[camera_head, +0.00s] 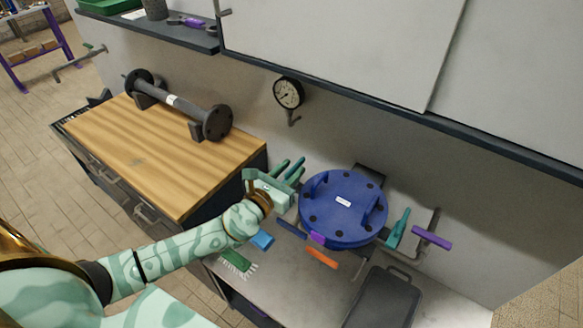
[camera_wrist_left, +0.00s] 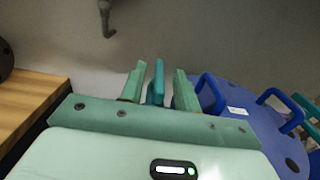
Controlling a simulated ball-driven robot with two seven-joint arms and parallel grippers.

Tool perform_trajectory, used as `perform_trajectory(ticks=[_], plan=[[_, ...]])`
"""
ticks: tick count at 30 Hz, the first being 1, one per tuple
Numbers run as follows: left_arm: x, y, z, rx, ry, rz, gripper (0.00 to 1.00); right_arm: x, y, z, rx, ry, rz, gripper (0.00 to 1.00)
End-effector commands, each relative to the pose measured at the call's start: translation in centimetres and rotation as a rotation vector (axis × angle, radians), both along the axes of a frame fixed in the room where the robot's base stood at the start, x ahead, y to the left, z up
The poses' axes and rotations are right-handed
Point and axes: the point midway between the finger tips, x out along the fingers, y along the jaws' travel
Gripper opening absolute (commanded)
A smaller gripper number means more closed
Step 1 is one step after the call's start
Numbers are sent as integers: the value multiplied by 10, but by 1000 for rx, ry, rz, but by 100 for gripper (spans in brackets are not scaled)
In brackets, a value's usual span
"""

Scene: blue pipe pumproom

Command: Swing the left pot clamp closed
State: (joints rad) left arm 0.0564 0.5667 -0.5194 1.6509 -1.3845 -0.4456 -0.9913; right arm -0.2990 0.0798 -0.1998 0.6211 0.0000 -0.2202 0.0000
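The blue round pot lid (camera_head: 343,207) with two handles and dark bolts sits on the grey bench; it also shows in the wrist view (camera_wrist_left: 245,105). My left gripper (camera_head: 290,170) is at the left side of the pot. In the wrist view my left gripper (camera_wrist_left: 159,85) has its two green fingers apart, with the upright teal handle of the left pot clamp (camera_wrist_left: 157,82) standing between them. A gap shows on the handle's right side. The clamp's base is hidden behind my gripper. The right pot clamp (camera_head: 399,228) is a teal handle at the pot's right. My right gripper is not in view.
A purple-handled lever (camera_head: 431,239) is right of the pot. An orange-handled tool (camera_head: 322,258) and a blue block (camera_head: 262,240) lie in front. A dark tray (camera_head: 384,298) is front right. A flanged pipe (camera_head: 180,104) lies on the wooden bench (camera_head: 150,158). A gauge (camera_head: 288,93) hangs behind.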

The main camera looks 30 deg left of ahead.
Motion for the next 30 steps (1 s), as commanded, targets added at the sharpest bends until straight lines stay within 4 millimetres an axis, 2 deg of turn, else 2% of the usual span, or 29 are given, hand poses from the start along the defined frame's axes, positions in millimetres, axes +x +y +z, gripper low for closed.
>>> perform_trajectory(ticks=[3, 11, 12, 15, 20, 23, 27, 30], plan=[[7, -1, 0, -1, 0, 0, 32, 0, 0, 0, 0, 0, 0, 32], [9, -1, 0, -1, 1, 0, 32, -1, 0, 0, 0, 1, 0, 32], [9, -1, 0, -1, 1, 0, 26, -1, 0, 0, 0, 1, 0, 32], [9, -1, 0, -1, 1, 0, 0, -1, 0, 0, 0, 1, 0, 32], [8, -1, 0, -1, 0, 2, 0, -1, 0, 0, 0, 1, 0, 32], [9, -3, 3, -4, 0, 37, 0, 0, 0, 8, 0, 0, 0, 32], [9, -6, 6, -10, -1, 174, 0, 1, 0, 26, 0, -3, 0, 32], [9, -8, 3, -8, 0, 280, 0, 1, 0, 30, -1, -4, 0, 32]])
